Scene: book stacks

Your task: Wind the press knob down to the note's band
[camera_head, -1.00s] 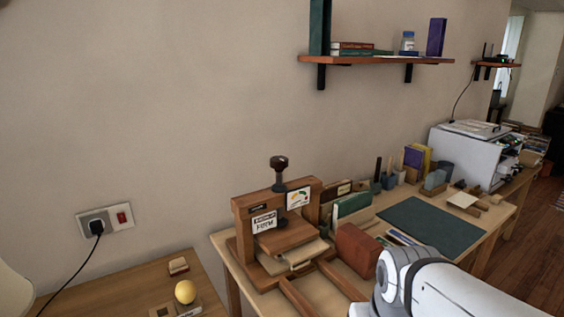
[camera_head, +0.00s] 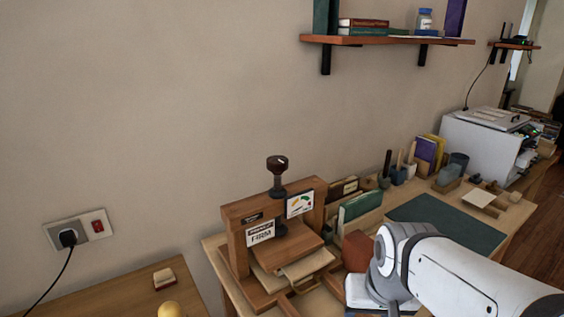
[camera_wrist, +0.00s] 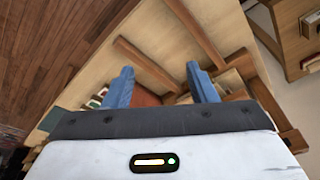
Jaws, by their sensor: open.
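The wooden book press (camera_head: 232,243) stands on the workbench in the head view. Its dark press knob (camera_head: 277,163) tops a vertical screw above the crossbeam. A white note (camera_head: 261,233) reading "FIRM" is fixed to the crossbeam's front. A dial card with coloured bands (camera_head: 299,204) is to its right; its pointer is too small to read. In the wrist view my gripper (camera_wrist: 163,85) is open, its two blue fingers apart with nothing held. It is above the bench, away from the knob, and hidden in the head view. The knob is not identifiable in the wrist view.
A green-spined book (camera_head: 361,206), a reddish-brown block (camera_head: 357,250) and a dark green mat (camera_head: 447,223) are on the bench right of the press. A wall shelf (camera_head: 388,41) hangs above. A wall socket with a plug (camera_head: 68,238) is at left. Space above the knob is clear.

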